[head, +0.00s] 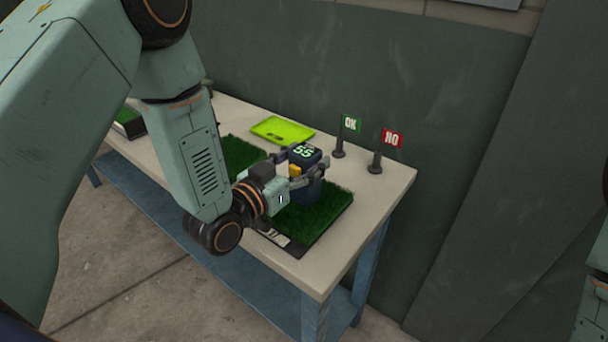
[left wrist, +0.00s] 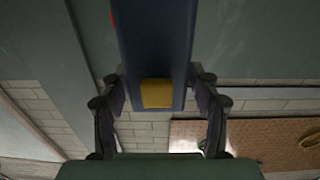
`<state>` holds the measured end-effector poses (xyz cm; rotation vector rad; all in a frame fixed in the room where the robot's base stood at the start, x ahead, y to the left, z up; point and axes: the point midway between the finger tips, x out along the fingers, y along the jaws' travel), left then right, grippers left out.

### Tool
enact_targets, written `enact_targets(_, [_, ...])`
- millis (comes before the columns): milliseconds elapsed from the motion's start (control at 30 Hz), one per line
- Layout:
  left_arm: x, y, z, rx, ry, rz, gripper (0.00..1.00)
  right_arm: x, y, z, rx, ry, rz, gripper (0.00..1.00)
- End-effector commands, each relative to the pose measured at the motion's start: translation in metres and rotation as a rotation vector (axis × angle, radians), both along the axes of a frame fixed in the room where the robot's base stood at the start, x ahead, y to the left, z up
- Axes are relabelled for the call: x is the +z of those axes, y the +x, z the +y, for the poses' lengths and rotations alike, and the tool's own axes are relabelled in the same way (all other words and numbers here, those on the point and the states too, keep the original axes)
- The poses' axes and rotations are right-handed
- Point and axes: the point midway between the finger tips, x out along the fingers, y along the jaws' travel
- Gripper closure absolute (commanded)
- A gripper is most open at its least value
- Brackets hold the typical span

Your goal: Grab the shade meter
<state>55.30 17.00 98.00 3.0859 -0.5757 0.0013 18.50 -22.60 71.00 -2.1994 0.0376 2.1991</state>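The shade meter (head: 306,153) is a dark blue upright box with a yellow button and a top display reading 55. It is at the right turf sample (head: 335,208); whether its base rests on the grass is hard to tell. My left gripper (head: 302,168) has its fingers on both sides of the meter near its top. In the left wrist view the meter (left wrist: 156,40) fills the space between the fingers (left wrist: 158,92), which look closed against its sides. My right gripper is out of view.
The pale bench (head: 375,190) has a second turf patch (head: 242,154), a lime green tray (head: 283,130), a green OK flag (head: 351,123) and a red NO flag (head: 392,138). A dark wall (head: 440,100) stands behind.

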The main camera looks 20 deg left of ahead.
Motion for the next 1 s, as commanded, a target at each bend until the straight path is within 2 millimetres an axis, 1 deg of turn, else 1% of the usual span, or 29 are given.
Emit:
enact_targets(33, [0.0,0.0,0.0,0.0,0.0,0.0,0.46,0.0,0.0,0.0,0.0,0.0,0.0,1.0])
enact_targets(67, [0.0,0.0,0.0,0.0,0.0,0.0,0.48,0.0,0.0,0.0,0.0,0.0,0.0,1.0])
enact_targets(500, [0.0,0.0,0.0,0.0,0.0,-0.001,0.86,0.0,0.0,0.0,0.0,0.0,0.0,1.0])
enact_targets(600, [0.001,0.0,0.0,0.0,0.0,-0.003,0.93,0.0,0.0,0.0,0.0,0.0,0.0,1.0])
enact_targets(833, [0.003,0.0,0.0,0.0,0.0,-0.003,0.93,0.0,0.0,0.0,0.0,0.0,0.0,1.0])
enact_targets(933, [0.013,0.0,0.0,0.0,-0.001,-0.004,0.93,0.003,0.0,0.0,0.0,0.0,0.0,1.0])
enact_targets(1000, [0.026,0.001,0.0,0.0,0.0,-0.006,0.93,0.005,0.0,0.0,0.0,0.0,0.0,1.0])
